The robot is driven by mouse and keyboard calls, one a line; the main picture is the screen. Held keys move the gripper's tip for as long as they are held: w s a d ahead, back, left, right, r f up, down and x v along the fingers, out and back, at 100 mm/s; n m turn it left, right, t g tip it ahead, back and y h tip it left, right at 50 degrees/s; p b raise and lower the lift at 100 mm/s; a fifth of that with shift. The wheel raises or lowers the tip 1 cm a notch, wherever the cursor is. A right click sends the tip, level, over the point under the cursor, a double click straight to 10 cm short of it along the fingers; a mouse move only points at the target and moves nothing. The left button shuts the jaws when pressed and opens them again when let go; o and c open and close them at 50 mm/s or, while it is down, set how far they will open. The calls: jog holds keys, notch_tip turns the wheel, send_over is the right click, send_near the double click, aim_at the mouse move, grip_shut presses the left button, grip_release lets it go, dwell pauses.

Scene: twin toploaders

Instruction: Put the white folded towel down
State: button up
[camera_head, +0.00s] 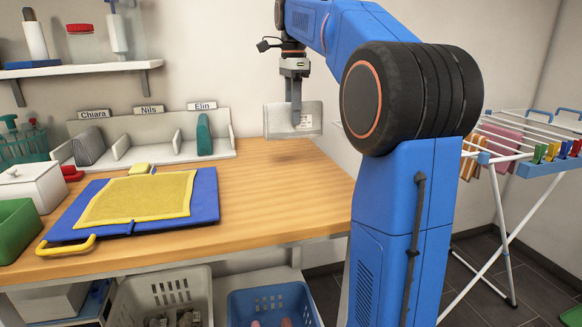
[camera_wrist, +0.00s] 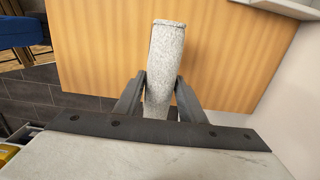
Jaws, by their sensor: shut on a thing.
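The white folded towel (camera_head: 284,121) hangs upright in my gripper (camera_head: 295,122), above the right back part of the wooden table (camera_head: 270,180). In the wrist view the towel (camera_wrist: 166,60) shows as a pale speckled roll-like edge between the two fingers of my gripper (camera_wrist: 161,88), with the wooden tabletop (camera_wrist: 100,40) below it. The fingers press on it from both sides. The towel is apart from the tabletop in the head view.
A sorter labelled Chiara, Nils and Elin (camera_head: 160,140) stands at the back, holding a grey and a green folded piece. A blue folding board (camera_head: 205,205) with a yellow cloth (camera_head: 140,197) lies left. The table's right part is clear. A drying rack (camera_head: 510,150) stands right.

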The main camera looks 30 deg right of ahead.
jog(key=shift+f, duration=4.8)
jog(key=shift+f, duration=0.15)
jog(key=o, duration=1.2)
